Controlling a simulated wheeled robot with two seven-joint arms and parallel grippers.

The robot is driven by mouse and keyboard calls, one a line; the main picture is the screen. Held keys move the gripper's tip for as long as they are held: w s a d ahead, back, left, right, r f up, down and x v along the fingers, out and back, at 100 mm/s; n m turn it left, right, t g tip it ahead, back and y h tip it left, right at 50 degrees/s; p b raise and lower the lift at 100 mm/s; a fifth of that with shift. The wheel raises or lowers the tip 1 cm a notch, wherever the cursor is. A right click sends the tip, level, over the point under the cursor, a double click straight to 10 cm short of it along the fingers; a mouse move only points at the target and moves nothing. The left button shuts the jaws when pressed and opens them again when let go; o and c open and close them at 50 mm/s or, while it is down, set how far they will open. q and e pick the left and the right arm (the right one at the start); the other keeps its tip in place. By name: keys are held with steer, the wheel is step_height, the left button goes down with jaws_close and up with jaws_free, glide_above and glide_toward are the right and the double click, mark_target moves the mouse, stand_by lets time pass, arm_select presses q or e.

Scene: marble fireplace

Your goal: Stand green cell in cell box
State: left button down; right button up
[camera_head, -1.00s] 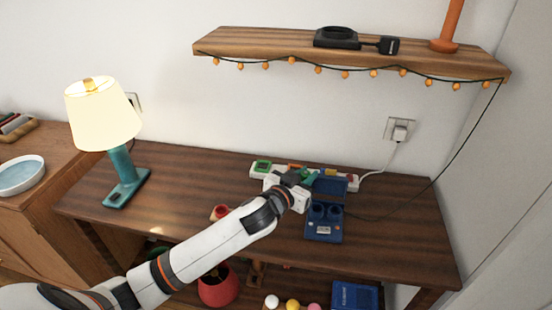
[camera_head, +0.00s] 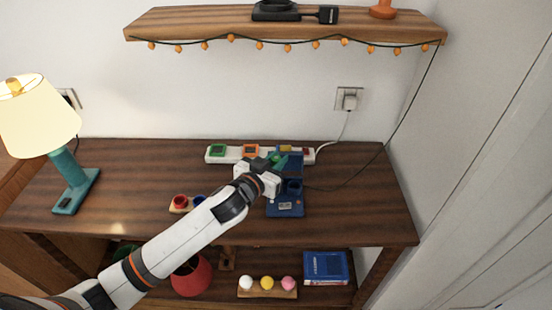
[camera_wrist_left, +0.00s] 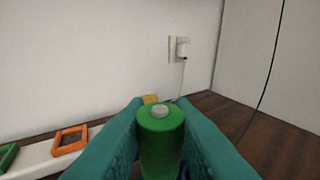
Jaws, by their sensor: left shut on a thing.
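The green cell (camera_wrist_left: 160,140) stands upright between the teal fingers of my left gripper (camera_wrist_left: 160,135) in the left wrist view, its pale round top facing up. In the head view my left gripper (camera_head: 279,160) is over the left part of the blue cell box (camera_head: 285,209). The box lies on the table with its lid raised at the back. Its right round well (camera_head: 294,187) shows; the left one is hidden by my gripper. I cannot tell whether the cell's lower end is inside a well. My right gripper is out of view.
A white power strip (camera_head: 229,155) with coloured frames lies behind the box. A teal lamp (camera_head: 70,180) stands at the left. A small holder with red and blue cups (camera_head: 181,203) sits left of the box. The table's right side is mostly clear, crossed by a thin cable.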

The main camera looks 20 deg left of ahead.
arm_select(q)
steer(key=shift+f+b, duration=1.35)
steer(key=shift+f, duration=0.9)
steer(key=shift+p, duration=0.7)
steer(key=shift+f+b, duration=1.25)
steer(key=shift+f, duration=0.65)
steer(key=c, duration=1.2)
jaws_free()
steer(key=shift+o, duration=0.2)
steer(key=shift+f, duration=0.1)
steer(key=shift+s, duration=0.1)
